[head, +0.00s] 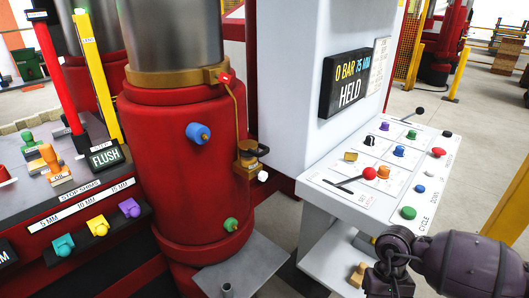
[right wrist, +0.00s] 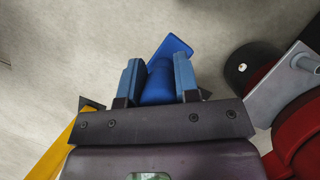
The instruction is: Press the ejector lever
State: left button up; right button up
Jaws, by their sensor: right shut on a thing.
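The sloped control panel (head: 345,190) in the head view carries a lever with a red ball knob (head: 369,173) at its near side and a lever with a black knob (head: 420,111) at its far edge. Their labels are too small to read, so I cannot tell which is the ejector lever. My right gripper (right wrist: 157,72) is shut on a blue rounded part (right wrist: 157,84) in the right wrist view, with a flat blue plate (right wrist: 173,47) just beyond it. In the head view my right arm is at the lower right and its fingertips are hidden. My left gripper is not in view.
A red press cylinder (head: 185,160) stands left of the panel. A display (head: 345,83) reads 0 BAR 75 MM HELD. A grey plate (head: 240,268) is low in front. Open floor lies to the right.

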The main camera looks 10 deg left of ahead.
aim_at(419, 110)
jog(key=l+z, duration=0.1)
jog(key=z, duration=0.4)
jog(key=l+z, duration=0.15)
jog(key=z, duration=0.3)
jog(key=i+l+z, duration=0.15)
jog(key=l, duration=0.3)
jog(key=i+l+z, duration=0.2)
jog(key=l, duration=0.25)
jog(key=i+l+z, duration=0.15)
jog(key=i+l, duration=0.15)
jog(key=i+l+z, duration=0.1)
jog(key=i+l, duration=0.2)
jog(key=i, duration=0.15)
jog(key=i+l+z, duration=0.1)
jog(key=i+l, duration=0.15)
jog(key=i, duration=0.15)
jog(key=i+z, duration=0.15)
jog(key=i, duration=0.95)
jog(key=i+j+z, duration=0.1)
jog(key=i, duration=1)
jog(key=i+l+u, duration=0.15)
jog(key=i+u, duration=0.15)
jog(key=i, duration=0.75)
jog(key=i+l+u, duration=0.1)
jog(key=i+u, duration=0.4)
jog(key=i, duration=0.55)
